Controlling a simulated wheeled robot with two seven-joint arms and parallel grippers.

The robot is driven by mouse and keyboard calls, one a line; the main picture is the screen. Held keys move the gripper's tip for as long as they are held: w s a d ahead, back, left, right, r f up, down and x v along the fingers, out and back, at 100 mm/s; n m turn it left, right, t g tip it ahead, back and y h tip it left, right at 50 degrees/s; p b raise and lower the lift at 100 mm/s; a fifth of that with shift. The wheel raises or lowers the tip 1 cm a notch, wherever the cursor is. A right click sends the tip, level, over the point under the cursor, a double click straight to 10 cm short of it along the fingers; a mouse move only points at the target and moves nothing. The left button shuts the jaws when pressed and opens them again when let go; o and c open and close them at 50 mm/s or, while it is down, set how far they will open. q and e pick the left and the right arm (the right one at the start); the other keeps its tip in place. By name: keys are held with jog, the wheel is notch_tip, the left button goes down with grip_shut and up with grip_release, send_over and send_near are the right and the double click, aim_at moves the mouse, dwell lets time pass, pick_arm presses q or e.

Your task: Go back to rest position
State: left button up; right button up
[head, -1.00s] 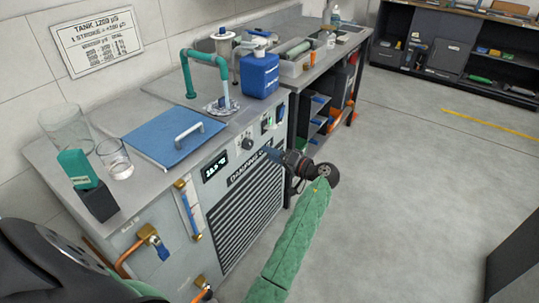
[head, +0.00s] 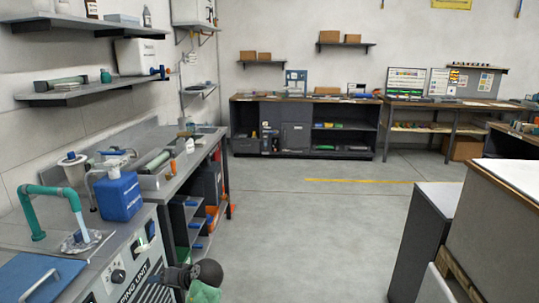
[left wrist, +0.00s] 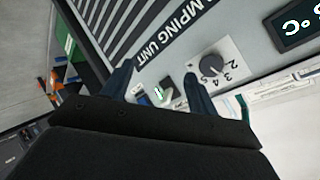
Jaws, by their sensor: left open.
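The grey damping unit (head: 108,259) stands at the lower left of the head view. Its dial (head: 118,277) is on the front face, with a green-lit switch (head: 150,231) to the right. My left gripper (head: 172,277) is in front of that face, near the unit's right edge. In the left wrist view my left gripper (left wrist: 157,88) has its two dark fingers apart. A small green-lit switch (left wrist: 158,94) shows between them, and the numbered dial (left wrist: 211,66) is just beyond one finger. Nothing is held. My right gripper is not in view.
A blue canister (head: 119,196) and a teal pipe (head: 50,199) stand on the unit. A bench (head: 190,165) with open shelves adjoins it. A dark cabinet (head: 425,235) stands at the right. The floor (head: 310,235) between is clear.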

pick_arm(q)
jog(key=s+d+m+t+h+p, duration=0.2)
jog(key=s+d+m+h+p, duration=0.25)
jog(key=s+d+h, duration=1)
jog(key=s+d+f+g+p, duration=0.1)
jog(key=s+f, duration=0.1)
jog(key=s, duration=0.7)
jog(key=s+d+f+m+g+y+p, duration=0.1)
jog(key=s+f+p, duration=0.1)
jog(key=s, duration=0.7)
jog(key=s+d+f+g+p, duration=0.1)
jog(key=s+f, duration=0.3)
jog(key=s, duration=0.5)
jog(key=shift+s+d+g, duration=0.25)
jog(key=shift+d+g, duration=0.15)
jog(key=shift+g, duration=0.2)
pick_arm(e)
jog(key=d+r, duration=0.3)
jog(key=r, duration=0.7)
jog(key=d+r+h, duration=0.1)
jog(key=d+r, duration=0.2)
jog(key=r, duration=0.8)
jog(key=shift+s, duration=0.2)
pick_arm(q)
jog(key=shift+y, duration=0.25)
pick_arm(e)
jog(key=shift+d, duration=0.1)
